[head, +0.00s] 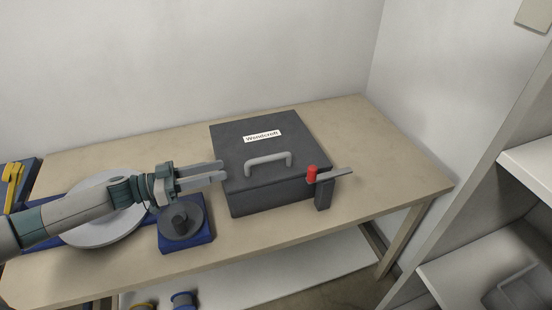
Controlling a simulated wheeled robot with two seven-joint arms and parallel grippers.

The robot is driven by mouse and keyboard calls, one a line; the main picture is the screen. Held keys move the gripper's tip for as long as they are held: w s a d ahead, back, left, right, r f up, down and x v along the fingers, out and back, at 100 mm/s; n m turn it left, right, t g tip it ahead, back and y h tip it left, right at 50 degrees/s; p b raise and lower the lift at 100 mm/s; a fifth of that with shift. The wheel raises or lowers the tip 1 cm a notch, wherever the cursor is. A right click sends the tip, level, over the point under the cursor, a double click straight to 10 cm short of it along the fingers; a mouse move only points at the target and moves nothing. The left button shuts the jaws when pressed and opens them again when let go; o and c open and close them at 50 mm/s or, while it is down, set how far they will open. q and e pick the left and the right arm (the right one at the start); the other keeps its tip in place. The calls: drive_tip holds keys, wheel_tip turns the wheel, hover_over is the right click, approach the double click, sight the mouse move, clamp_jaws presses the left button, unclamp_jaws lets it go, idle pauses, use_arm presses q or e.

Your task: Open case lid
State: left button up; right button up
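A dark grey case (275,195) stands on the table with its lid (240,155) shut. The lid carries a white name label and a light grey handle (268,160) near its front edge. My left gripper (223,170) comes in from the left and points right. Its two fingers are apart with nothing between them. The fingertips show at the case's left front side, short of the handle; whether they touch the case I cannot tell. My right gripper is out of view.
A small dark stand (323,194) with a grey bar and a red cylinder (312,174) is at the case's front right. A blue base with a dark disc (182,222) and a large pale disc (85,230) are at left. The table's right side (395,165) is clear.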

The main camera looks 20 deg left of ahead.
sight(284, 155)
use_arm(q)
drive_tip(key=shift+d+r, duration=0.1)
